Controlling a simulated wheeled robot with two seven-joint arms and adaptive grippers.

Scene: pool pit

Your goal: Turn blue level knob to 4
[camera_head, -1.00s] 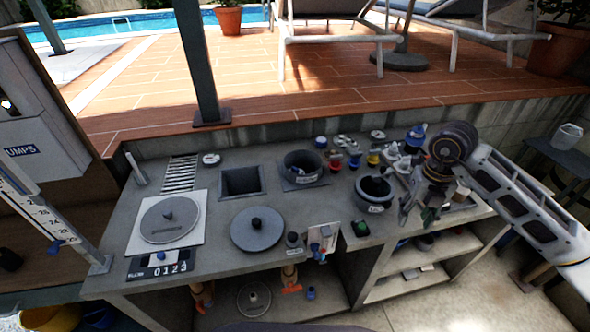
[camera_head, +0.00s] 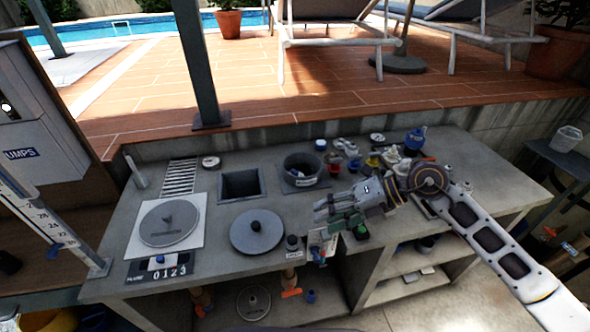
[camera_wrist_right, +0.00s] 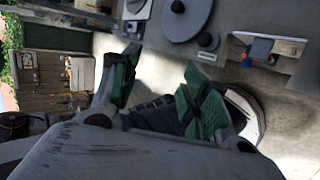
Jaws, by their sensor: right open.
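A blue knob (camera_head: 160,260) sits on the dark panel marked 0 1 2 3 (camera_head: 158,271) at the bench's front left. My right gripper (camera_head: 328,211) reaches left over the bench, open and empty, well to the right of both knobs. Its green-padded fingers stand apart in the right wrist view (camera_wrist_right: 160,88). My left gripper is not in view.
A round grey lid (camera_head: 257,232) and a small valve block (camera_head: 322,240) are near my right gripper. A dark pot (camera_head: 303,163) and a square opening (camera_head: 242,184) lie behind. Several small bottles and cups crowd the bench's back right.

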